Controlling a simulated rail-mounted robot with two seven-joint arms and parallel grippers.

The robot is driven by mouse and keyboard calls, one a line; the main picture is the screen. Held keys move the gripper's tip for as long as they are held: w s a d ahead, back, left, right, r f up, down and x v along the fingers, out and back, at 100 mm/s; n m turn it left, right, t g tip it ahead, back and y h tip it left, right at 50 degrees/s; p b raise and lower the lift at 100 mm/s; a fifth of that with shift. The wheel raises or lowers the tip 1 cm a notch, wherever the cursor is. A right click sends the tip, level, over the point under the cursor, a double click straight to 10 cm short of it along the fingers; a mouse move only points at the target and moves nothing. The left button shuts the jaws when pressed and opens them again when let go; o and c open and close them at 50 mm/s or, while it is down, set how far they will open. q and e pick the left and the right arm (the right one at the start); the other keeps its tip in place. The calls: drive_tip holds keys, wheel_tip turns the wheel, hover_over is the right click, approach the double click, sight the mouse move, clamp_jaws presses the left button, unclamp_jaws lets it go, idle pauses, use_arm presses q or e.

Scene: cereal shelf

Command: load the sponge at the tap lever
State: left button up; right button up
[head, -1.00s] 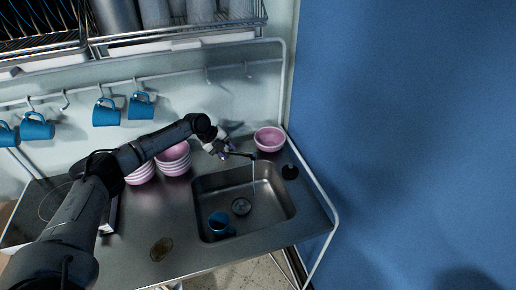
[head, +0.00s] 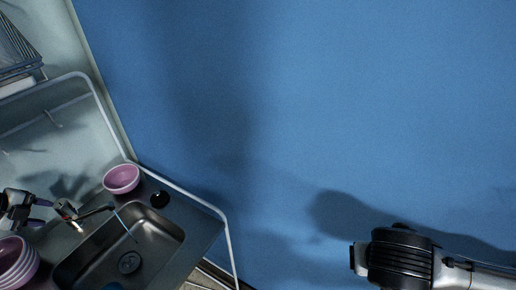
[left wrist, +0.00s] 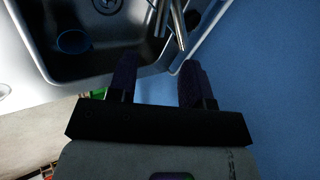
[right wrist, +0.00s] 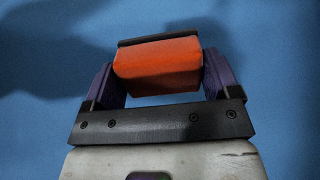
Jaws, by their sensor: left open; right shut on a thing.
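The sponge (right wrist: 160,68) is an orange block with a dark top face. My right gripper (right wrist: 157,75) is shut on it, one finger at each end, against a plain blue background. The tap (head: 95,212) stands behind the sink with a thin stream of water falling from it. My left gripper (head: 50,212) is at the left of the tap, beside its silver lever part (head: 68,211). In the left wrist view my left gripper (left wrist: 157,70) is open, with the silver tap parts (left wrist: 168,22) just beyond its fingers. Contact cannot be told.
The steel sink (head: 165,226) holds a blue mug (left wrist: 73,42). A pink bowl (head: 121,179) stands behind the sink, near a black round thing (head: 159,199). Stacked pink bowls (head: 17,263) are at left. A white rail edges the counter; the blue wall (head: 300,100) fills the right.

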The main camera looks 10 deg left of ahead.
use_arm(q)
drive_tip(key=shift+v, duration=1)
